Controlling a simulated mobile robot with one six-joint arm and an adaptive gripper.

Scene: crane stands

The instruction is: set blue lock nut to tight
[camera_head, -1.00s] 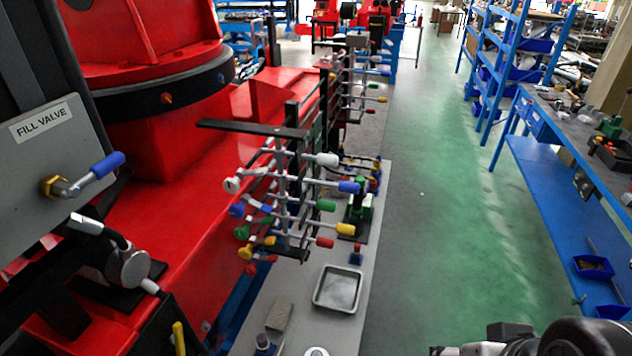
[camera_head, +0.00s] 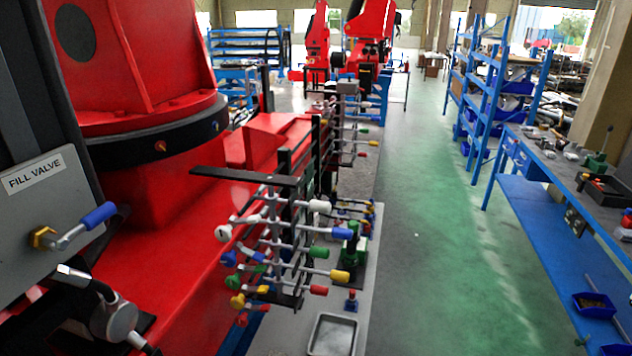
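I cannot tell which part is the blue lock nut. On the rack of rods with coloured ends, a blue end (camera_head: 342,233) points right, between a white end (camera_head: 319,206) and a green end (camera_head: 320,252). Another blue end (camera_head: 229,257) is on the rack's left side. A small blue piece with a red top (camera_head: 351,301) stands on the grey bench beside the rack. A lever with a blue grip (camera_head: 98,215) is on the FILL VALVE panel (camera_head: 33,205) at left. Whether any nut is tight or loose is not visible.
A metal tray (camera_head: 332,335) lies on the grey bench at the bottom. A dark flat bar (camera_head: 243,177) sticks out left from the rack's top. A large red machine (camera_head: 150,185) fills the left. The green floor (camera_head: 430,240) is clear up to the blue workbench (camera_head: 540,205).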

